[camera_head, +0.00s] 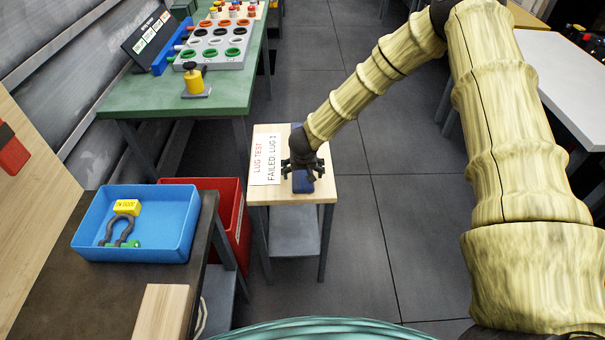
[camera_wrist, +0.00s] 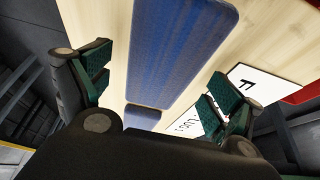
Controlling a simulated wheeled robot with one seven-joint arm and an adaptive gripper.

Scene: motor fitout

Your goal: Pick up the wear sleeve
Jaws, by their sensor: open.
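My gripper (camera_head: 303,172) is over the small wooden-topped stand (camera_head: 318,219), its fingers apart with nothing held. In the wrist view the two green-padded fingers of my gripper (camera_wrist: 162,88) stand on either side of a long blue flat piece (camera_wrist: 185,45). A shorter blue piece (camera_wrist: 142,117) lies in line with it. In the head view a blue piece (camera_head: 303,184) shows just below my gripper, partly hidden by it. No thing is labelled as the wear sleeve, and I cannot tell whether either blue piece is it.
A white sign (camera_head: 265,160) reading "LUG TEST FAILED LUG 1" lies on the stand, left of my gripper. A blue tray (camera_head: 88,218) holds a dark shackle (camera_head: 122,228) and a yellow block. A red bin (camera_head: 229,205) stands between. A green bench (camera_head: 140,95) is behind.

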